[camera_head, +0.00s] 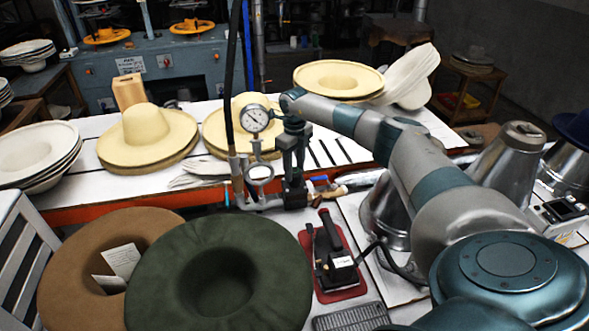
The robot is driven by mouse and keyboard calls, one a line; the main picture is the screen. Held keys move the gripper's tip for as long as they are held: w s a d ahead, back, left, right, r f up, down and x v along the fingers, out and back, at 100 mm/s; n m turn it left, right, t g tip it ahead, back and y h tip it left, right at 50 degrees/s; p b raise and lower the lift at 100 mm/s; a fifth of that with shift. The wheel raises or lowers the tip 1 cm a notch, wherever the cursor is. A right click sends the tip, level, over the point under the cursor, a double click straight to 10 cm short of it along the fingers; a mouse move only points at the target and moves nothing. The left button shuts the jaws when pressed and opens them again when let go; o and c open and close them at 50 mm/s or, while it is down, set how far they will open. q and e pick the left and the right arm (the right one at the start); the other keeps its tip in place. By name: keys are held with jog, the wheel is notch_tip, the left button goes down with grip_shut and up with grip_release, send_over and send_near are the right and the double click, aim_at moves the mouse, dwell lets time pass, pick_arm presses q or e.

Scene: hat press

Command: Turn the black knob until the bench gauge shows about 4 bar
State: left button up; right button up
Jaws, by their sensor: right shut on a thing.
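The bench gauge (254,118) is a small round white dial on the pipework at the front edge of the white bench. Its needle is too small to read surely. My right arm reaches in from the right, and my right gripper (293,175) points down just right of the gauge. It is shut on the black knob, which is mostly hidden by the fingers and the dark fittings there. My left gripper is not in view.
A second round white face (259,173) sits below the gauge. Cream hats (148,135) stand behind and left. A brown hat (75,270) and a green hat (205,280) lie in front. A black iron (333,255) on a red pad and metal cones (385,215) are nearby.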

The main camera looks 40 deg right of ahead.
jog(key=m, duration=0.3)
jog(key=shift+m, duration=0.4)
jog(key=m, duration=0.3)
jog(key=shift+r+m, duration=0.1)
jog(key=shift+m, duration=0.3)
jog(key=m, duration=0.8)
jog(key=shift+w+m+p, duration=0.1)
jog(key=shift+m+p, duration=0.3)
jog(key=o, duration=1.1)
jog(key=shift+c, duration=0.2)
